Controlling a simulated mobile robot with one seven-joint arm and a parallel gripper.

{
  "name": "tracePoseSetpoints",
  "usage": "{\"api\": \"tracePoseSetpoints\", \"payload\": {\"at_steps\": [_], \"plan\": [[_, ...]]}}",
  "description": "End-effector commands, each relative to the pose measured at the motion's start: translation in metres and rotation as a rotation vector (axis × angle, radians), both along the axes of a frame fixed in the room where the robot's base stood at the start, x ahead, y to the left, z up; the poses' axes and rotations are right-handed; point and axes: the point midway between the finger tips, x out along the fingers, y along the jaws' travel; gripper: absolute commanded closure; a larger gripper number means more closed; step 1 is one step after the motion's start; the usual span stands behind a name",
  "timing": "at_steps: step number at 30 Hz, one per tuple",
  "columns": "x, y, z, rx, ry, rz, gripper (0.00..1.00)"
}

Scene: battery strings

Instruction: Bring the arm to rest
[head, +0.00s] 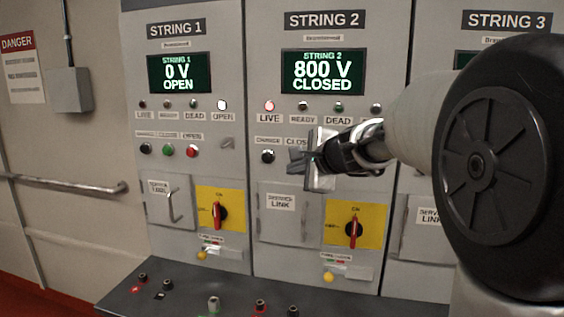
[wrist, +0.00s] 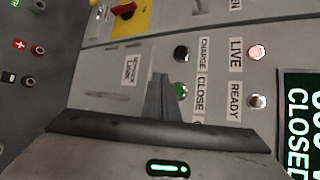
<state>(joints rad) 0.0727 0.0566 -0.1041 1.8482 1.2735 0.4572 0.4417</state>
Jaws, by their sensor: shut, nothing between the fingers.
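My gripper (head: 306,160) is in front of the STRING 2 panel (head: 283,178) in the head view, over the row of push buttons. It hides part of that row. In the wrist view my gripper's fingers (wrist: 163,98) are together with nothing between them, beside the green CLOSE button (wrist: 181,91). I cannot tell whether they touch the panel. My arm reaches in from the right. The STRING 2 display (head: 323,71) reads 800 V CLOSED, and its LIVE lamp (head: 269,105) is lit red.
The STRING 1 display (head: 179,72) reads 0 V OPEN, with its OPEN lamp (head: 222,104) lit white. Red rotary handles on yellow plates (head: 374,211) sit below the buttons. A dark shelf (head: 185,297) with terminals juts out at the bottom. A handrail (head: 75,186) runs along the left wall.

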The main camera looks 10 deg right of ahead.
Motion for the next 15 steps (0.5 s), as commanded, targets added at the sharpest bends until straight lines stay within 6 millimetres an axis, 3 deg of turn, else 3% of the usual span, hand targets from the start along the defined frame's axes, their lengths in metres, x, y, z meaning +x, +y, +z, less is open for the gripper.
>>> {"api": "tracePoseSetpoints", "payload": {"at_steps": [5, 8, 11, 12, 15], "plan": [[-0.011, 0.006, 0.005, -0.039, -0.002, 0.034, 1.00], [-0.046, 0.024, 0.013, -0.164, -0.001, 0.142, 1.00], [-0.108, 0.046, 0.014, -0.382, 0.008, 0.325, 1.00], [-0.137, 0.053, 0.011, -0.486, 0.015, 0.411, 1.00], [-0.210, 0.057, -0.007, -0.754, 0.047, 0.618, 1.00]]}}
